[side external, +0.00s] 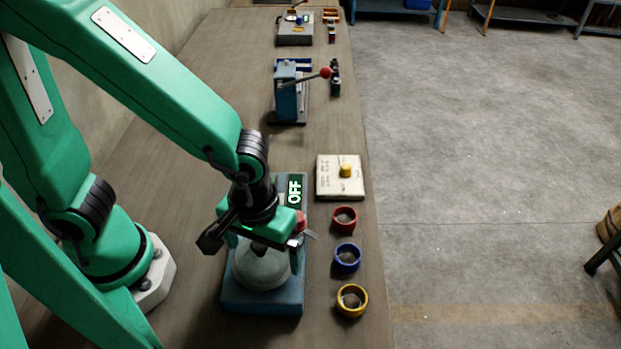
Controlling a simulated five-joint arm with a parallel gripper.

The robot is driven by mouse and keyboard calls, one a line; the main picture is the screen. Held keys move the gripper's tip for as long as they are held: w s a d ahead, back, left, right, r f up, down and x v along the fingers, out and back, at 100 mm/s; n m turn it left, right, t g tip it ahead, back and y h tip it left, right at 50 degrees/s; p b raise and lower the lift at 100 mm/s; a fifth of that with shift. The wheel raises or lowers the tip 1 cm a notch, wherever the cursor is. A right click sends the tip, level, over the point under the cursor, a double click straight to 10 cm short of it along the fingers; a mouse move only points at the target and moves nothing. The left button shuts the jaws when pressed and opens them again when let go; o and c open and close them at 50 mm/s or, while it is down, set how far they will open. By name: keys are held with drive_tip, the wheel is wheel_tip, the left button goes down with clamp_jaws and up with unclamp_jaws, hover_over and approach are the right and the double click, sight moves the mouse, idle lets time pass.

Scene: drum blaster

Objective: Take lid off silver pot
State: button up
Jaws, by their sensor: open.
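The silver pot (262,272) sits on a blue base box on the workbench, near the bottom middle of the side view. Its top is a rounded, pale grey lid (259,249) with a dark part at its centre, partly hidden by my gripper. My gripper (265,240) is pointed down right over the lid, with its green fingers apart on either side of the lid's top. I cannot tell whether the fingers touch the lid. The lid appears seated on the pot.
A green OFF sign (294,190) stands behind the pot. Red (344,218), blue (347,258) and yellow (351,300) rings lie to the right. A pale board (340,178) with a yellow knob lies beyond them. A blue press (288,92) with a red-balled lever stands further back.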

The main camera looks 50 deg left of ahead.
drive_tip(key=shift+c, duration=0.4)
drive_tip(key=c, duration=0.9)
drive_tip(key=shift+r, duration=0.15)
drive_tip(key=shift+r, duration=4.9)
